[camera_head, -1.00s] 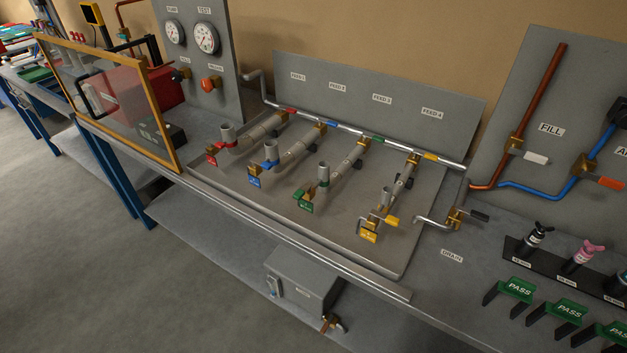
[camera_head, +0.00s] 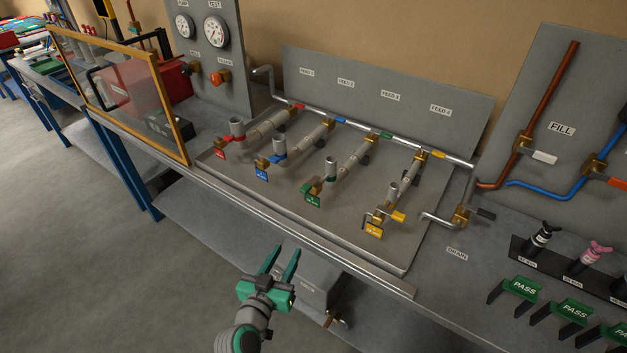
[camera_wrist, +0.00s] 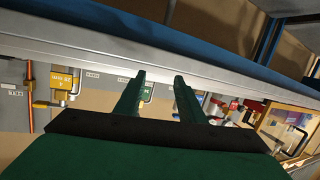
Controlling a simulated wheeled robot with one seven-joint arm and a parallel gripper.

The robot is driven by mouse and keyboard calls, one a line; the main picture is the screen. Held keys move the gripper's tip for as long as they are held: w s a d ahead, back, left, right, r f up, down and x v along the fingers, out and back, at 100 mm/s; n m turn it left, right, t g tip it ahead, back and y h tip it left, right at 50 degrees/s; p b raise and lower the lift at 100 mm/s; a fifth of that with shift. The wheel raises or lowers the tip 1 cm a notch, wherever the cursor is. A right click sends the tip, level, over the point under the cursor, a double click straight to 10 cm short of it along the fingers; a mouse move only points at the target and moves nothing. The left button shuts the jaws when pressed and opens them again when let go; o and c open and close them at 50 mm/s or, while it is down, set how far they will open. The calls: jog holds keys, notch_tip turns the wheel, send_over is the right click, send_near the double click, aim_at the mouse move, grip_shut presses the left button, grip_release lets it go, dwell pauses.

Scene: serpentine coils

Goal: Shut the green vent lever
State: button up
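The green-marked feed line (camera_head: 347,173) is third from the left on the bench tray. At its near end are a brass valve, a green tag (camera_head: 313,201) and a small green lever-like part (camera_head: 305,188); its exact angle is too small to tell. The grey upright vent pipe (camera_head: 331,167) has a green ring. My gripper (camera_head: 282,254) is open and empty, in front of the bench edge and apart from the valve. In the wrist view my fingers (camera_wrist: 160,78) are spread, and the green tag (camera_wrist: 147,93) shows partly behind the left finger.
Similar red (camera_head: 219,154), blue (camera_head: 262,174) and yellow (camera_head: 373,231) valves stand on the same tray, on both sides of the green one. The metal bench edge (camera_head: 300,244) lies between my gripper and the valves. A framed clear panel (camera_head: 125,95) stands at the left.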

aim_at(309, 184)
jog(key=w+r+m+h, duration=0.1)
jog(key=w+r, duration=0.1)
jog(key=r, duration=0.2)
jog(key=w+d+r+m+h, duration=0.1)
jog(key=r+m+h, duration=0.1)
jog(key=r, duration=0.3)
jog(key=w+r+m+h, duration=0.1)
jog(key=w+r+h, duration=0.1)
jog(key=r, duration=0.2)
jog(key=shift+w+d+r, duration=0.35)
jog(key=shift+r, duration=0.05)
jog(key=shift+w+d+r+m, duration=0.15)
jog(key=shift+m, duration=0.15)
jog(key=x, duration=1)
jog(key=shift+w+d, duration=0.15)
grip_shut()
